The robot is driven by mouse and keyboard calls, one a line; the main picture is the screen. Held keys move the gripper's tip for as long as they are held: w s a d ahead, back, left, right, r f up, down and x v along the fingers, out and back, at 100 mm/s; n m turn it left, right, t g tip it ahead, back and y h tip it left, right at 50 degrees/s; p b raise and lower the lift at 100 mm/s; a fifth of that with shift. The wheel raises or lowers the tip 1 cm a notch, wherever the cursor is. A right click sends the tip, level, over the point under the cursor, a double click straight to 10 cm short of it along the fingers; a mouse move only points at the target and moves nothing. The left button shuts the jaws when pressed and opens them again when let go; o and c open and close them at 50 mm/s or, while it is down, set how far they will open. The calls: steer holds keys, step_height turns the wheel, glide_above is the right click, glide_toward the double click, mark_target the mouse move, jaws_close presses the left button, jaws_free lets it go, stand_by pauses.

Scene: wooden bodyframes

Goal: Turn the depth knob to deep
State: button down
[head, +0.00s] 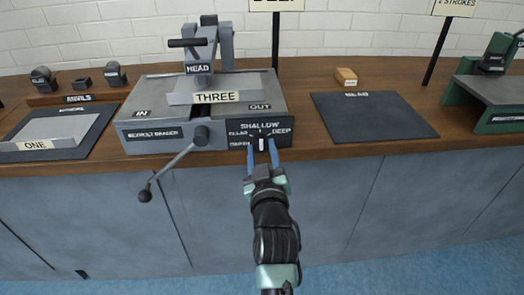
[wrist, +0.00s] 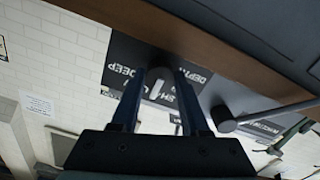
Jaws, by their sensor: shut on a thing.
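The depth knob (head: 261,145) is on the dark label plate (head: 284,137) at the front right of the grey machine. The plate reads SHALLOW at the top and DEEP at the right. My gripper (head: 261,146) reaches up from below, with its blue fingers shut on either side of the knob. In the wrist view the dark, round knob (wrist: 158,84) shows between the fingertips, with a pale line on its face. I cannot tell for certain which label that line points to.
A dark mat (head: 373,116) lies right. The space before the cabinet front is clear apart from my arm.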

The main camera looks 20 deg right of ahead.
steer(key=shift+m, duration=0.4)
steer(key=m+p, duration=0.2)
steer(key=m, duration=0.2)
steer(key=shift+r+m+p, duration=0.15)
steer(key=shift+m+p, duration=0.2)
steer(key=shift+m, duration=0.05)
steer(key=m+p, duration=0.2)
steer(key=m, duration=0.4)
steer(key=shift+a, duration=0.1)
steer(key=shift+m+p, duration=0.3)
steer(key=shift+c, duration=2)
jaws_free()
steer(key=shift+s, duration=0.1)
steer(key=p+v, duration=0.6)
steer(key=v, duration=0.6)
steer(key=shift+s, duration=0.4)
steer(key=shift+a, duration=0.1)
